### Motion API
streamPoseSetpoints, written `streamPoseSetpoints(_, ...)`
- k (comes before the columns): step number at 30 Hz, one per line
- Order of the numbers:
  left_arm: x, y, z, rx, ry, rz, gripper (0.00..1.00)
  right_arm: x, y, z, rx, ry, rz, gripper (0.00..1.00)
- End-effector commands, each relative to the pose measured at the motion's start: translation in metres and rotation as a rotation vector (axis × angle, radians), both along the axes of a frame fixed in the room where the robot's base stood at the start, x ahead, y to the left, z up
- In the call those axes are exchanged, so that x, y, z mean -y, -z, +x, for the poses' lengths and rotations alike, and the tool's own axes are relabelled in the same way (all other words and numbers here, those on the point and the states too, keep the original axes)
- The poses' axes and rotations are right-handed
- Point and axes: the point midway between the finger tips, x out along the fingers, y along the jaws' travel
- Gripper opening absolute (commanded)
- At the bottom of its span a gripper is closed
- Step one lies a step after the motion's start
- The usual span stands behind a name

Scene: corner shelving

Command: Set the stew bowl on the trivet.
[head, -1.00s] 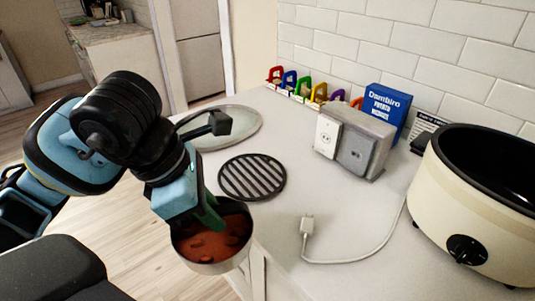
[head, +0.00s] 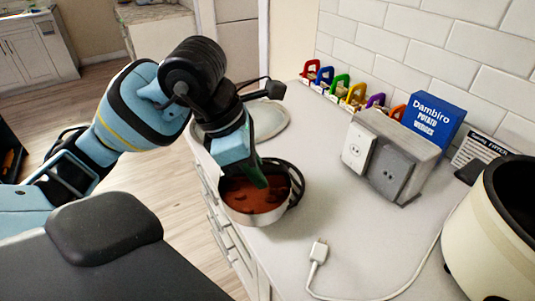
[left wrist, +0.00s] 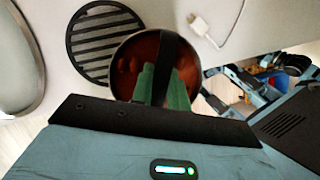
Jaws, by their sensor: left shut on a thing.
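I cannot tell the gap under the bowl. My right gripper is not in view.
A round glass lid (head: 268,120) lies behind the trivet. A loose plug (head: 318,252) and cable lie at the front right. A grey outlet box (head: 393,155), a blue carton (head: 434,118) and a cream cooker (head: 490,235) stand farther right. The counter's left edge is close to the bowl.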

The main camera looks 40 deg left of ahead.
Motion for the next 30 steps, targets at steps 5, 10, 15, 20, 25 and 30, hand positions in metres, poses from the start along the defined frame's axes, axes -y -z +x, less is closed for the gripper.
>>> streamPoseSetpoints(5, -0.018, 0.002, 0.036, 0.003, -0.004, -0.004, 0.00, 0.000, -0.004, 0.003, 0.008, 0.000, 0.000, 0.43)
streamPoseSetpoints(10, -0.033, 0.004, 0.066, 0.003, -0.002, -0.004, 0.00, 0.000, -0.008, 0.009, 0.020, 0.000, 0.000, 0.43)
streamPoseSetpoints(15, -0.043, 0.006, 0.084, 0.005, -0.001, -0.003, 0.00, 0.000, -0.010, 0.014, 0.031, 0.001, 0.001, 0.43)
streamPoseSetpoints(20, -0.046, 0.007, 0.089, 0.005, 0.001, -0.002, 0.00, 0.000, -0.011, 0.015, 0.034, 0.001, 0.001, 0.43)
streamPoseSetpoints(25, -0.047, 0.008, 0.093, 0.005, 0.000, -0.002, 0.00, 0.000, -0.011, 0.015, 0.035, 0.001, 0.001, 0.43)
streamPoseSetpoints(30, -0.049, 0.026, 0.096, 0.001, 0.001, -0.002, 0.00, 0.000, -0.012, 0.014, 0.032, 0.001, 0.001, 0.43)
